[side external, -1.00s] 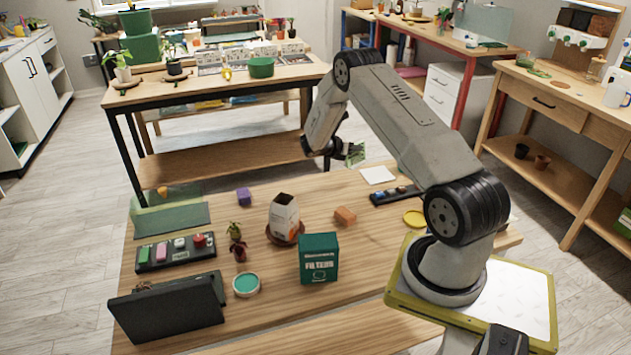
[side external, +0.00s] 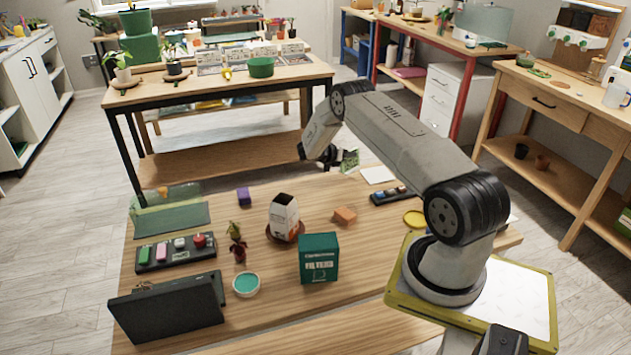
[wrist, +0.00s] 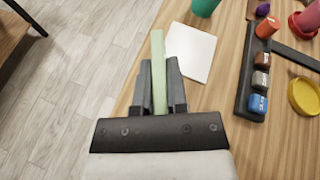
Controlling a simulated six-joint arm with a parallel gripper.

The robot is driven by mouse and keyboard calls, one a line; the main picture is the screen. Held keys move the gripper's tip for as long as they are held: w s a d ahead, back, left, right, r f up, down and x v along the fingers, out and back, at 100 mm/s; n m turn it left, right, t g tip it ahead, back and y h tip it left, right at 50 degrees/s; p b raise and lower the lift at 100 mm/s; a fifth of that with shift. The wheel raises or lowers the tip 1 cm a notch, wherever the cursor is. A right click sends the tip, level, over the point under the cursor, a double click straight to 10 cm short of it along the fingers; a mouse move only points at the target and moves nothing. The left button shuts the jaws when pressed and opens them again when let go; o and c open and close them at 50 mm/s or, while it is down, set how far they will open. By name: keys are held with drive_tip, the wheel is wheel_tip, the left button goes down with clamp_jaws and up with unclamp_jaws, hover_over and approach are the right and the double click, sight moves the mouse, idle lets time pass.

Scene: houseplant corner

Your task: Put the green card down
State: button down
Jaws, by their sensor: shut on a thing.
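The green card (wrist: 158,62) is a thin upright strip seen edge-on in the wrist view. My gripper (wrist: 159,88) is shut on it, with one finger on each side. In the side external view the green card (side external: 349,160) shows a printed face beside my gripper (side external: 336,157). It is held near the far edge of the wooden table (side external: 300,190). Its height above the table is hard to tell. A white square (wrist: 190,50) lies flat on the table just right of the card in the wrist view; it also shows in the side external view (side external: 377,175).
A dark rack (wrist: 253,75) with several small coloured blocks lies right of the white square, with a yellow dish (wrist: 304,95) beyond. Floor shows past the table edge.

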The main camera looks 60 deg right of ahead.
sight(348, 162)
drive_tip(key=shift+d+f, duration=0.1)
drive_tip(key=shift+f, duration=1.55)
drive_tip(key=shift+f, duration=0.1)
drive_tip(key=c, duration=0.7)
unclamp_jaws()
drive_tip(key=shift+o, duration=0.2)
drive_tip(key=shift+w+r, duration=0.15)
drive_tip(key=shift+r, duration=0.05)
drive_tip(key=v, duration=1.2)
